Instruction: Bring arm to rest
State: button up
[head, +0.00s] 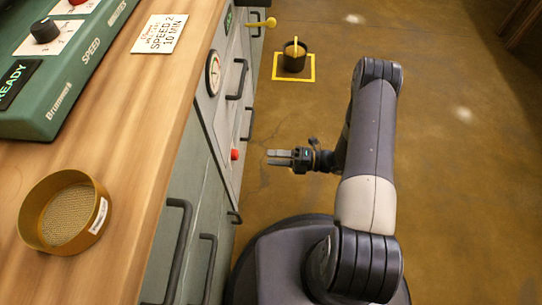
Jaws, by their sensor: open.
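My arm rises from my dark base and bends back down, over the floor to the right of the cabinets. My gripper (279,157) is at the end of the arm, pointing left toward the cabinet front. Its two fingers are apart with nothing between them. It is clear of the cabinet front and touches nothing that I can see.
A brass sieve (69,212) and a green machine (50,65) stand on the wooden counter (125,150), with a card (159,34) behind. Cabinet handles (237,80) jut out to my left. A dark bucket (294,58) stands in a yellow floor square. Floor to the right is clear.

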jog(key=w+a+b, duration=0.1)
jog(key=a+b, duration=0.1)
jog(key=a, duration=0.8)
jog(key=shift+w+a, duration=0.25)
jog(key=shift+a, duration=0.15)
jog(key=s+d+p, duration=0.2)
jog(key=d, duration=0.9)
jog(key=w+a+n+b, duration=0.2)
jog(key=a+n, duration=0.9)
jog(key=n, duration=0.7)
jog(key=shift+b, duration=0.9)
dwell(0.5)
